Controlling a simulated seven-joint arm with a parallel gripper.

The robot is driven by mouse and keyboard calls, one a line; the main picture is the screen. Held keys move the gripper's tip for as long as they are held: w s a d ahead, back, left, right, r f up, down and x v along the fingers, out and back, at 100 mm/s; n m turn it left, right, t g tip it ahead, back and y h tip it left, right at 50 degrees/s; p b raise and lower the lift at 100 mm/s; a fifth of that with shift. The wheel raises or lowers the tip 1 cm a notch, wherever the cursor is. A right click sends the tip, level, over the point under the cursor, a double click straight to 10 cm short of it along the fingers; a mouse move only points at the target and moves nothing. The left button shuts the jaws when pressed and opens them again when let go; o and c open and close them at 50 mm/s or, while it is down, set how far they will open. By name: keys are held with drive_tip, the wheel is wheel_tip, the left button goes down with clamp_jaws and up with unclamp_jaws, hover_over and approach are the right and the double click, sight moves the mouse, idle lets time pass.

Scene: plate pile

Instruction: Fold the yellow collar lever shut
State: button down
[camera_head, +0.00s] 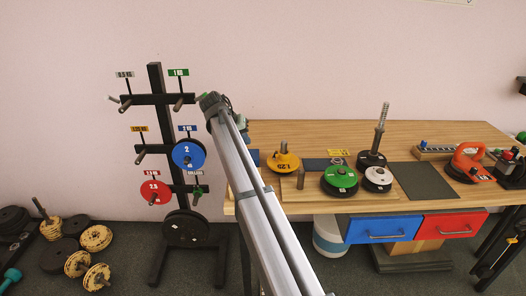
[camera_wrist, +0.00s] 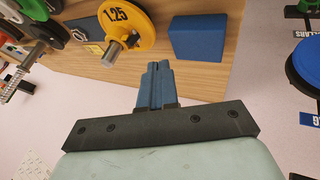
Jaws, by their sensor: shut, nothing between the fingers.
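I cannot make out a yellow collar lever in either view; it may be hidden or too small to tell. A yellow plate (camera_head: 275,161) marked 1.25 sits around a metal peg on the table; it also shows in the wrist view (camera_wrist: 137,20). My gripper (camera_wrist: 155,70) has its blue fingers together with nothing between them. In the wrist view the fingers are apart from the yellow plate and a blue block (camera_wrist: 203,39). In the head view my arm hides most of my gripper.
A black rack (camera_head: 156,80) with a blue plate (camera_head: 188,154) and a red plate (camera_head: 155,192) stands left of my arm. A green plate (camera_head: 340,177), a white plate (camera_head: 377,175) and a tall threaded post (camera_head: 381,122) are on the table. A dark mat (camera_head: 424,181) lies bare.

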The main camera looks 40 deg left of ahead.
approach(269, 162)
drive_tip(key=w+a+f, duration=0.2)
drive_tip(key=a+f, duration=0.1)
drive_tip(key=shift+w+f, duration=0.1)
drive_tip(key=shift+w, duration=0.05)
drive_tip(key=shift+w+d+f, duration=0.15)
drive_tip(key=shift+w+d, duration=0.65)
drive_tip(key=shift+d, duration=0.05)
drive_tip(key=shift+w+d+f, duration=0.15)
drive_tip(key=shift+w+d, duration=0.4)
drive_tip(key=shift+w, duration=0.05)
drive_tip(key=shift+w+d+f+t+h, duration=0.2)
drive_tip(key=shift+w+f+t+h, duration=0.05)
drive_tip(key=shift+t+h, duration=0.15)
drive_tip(key=shift+f, duration=0.35)
drive_tip(key=shift+d, duration=0.1)
drive_tip(key=shift+r, duration=0.15)
